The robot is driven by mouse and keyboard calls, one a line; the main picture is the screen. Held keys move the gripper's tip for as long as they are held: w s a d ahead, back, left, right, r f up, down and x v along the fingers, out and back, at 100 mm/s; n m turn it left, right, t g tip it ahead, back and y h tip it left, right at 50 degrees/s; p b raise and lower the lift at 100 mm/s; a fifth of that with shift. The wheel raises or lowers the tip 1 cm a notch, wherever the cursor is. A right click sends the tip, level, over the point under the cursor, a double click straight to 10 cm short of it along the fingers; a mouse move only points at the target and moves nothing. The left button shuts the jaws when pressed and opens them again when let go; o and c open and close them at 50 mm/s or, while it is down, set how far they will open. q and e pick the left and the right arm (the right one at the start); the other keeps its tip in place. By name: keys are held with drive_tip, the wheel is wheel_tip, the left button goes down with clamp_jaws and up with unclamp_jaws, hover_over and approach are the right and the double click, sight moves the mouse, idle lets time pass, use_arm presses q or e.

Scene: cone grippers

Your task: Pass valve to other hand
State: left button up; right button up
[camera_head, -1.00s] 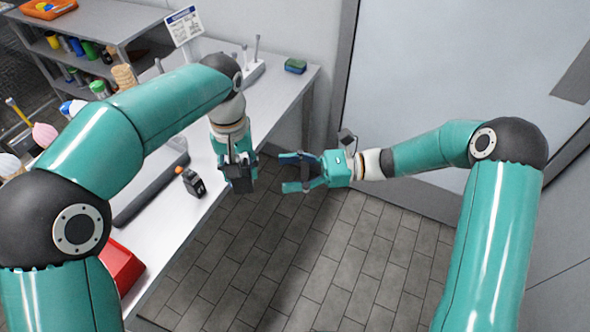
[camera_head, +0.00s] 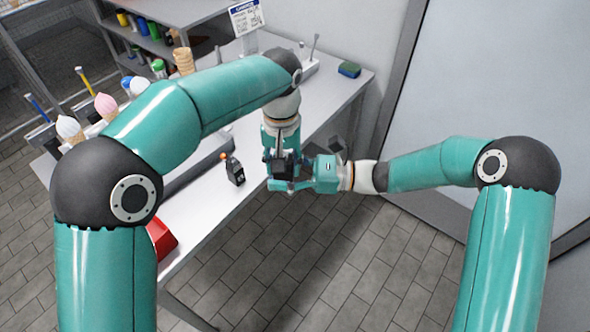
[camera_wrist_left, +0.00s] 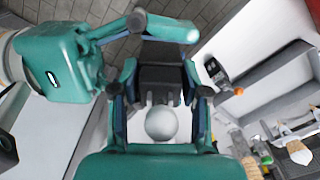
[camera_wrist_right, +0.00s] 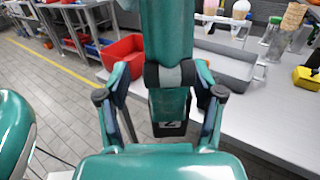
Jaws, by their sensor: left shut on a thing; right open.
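My left gripper (camera_head: 281,168) is shut on a dark block-shaped thing, which I take to be the valve. In the left wrist view the valve (camera_wrist_left: 160,78) sits between the fingers, with a pale round part (camera_wrist_left: 161,123) on the near side. My right gripper (camera_head: 290,184) is open and reaches in from the right, its fingers beside the left gripper's tips. Contact with those fingers is unclear. The head view hides much of the valve.
A small black device with an orange tip (camera_head: 235,170) stands on the white bench (camera_head: 208,207) left of the grippers. A red bin (camera_head: 160,240) sits at the bench's near edge. Ice-cream cones (camera_head: 105,105) stand farther left.

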drive_tip(key=shift+s, duration=0.1)
clamp_jaws()
use_arm(q)
drive_tip(key=o, duration=1.3)
drive_tip(key=shift+w, duration=0.1)
use_arm(e)
drive_tip(key=shift+a, duration=0.1)
use_arm(q)
drive_tip(key=shift+r, duration=0.15)
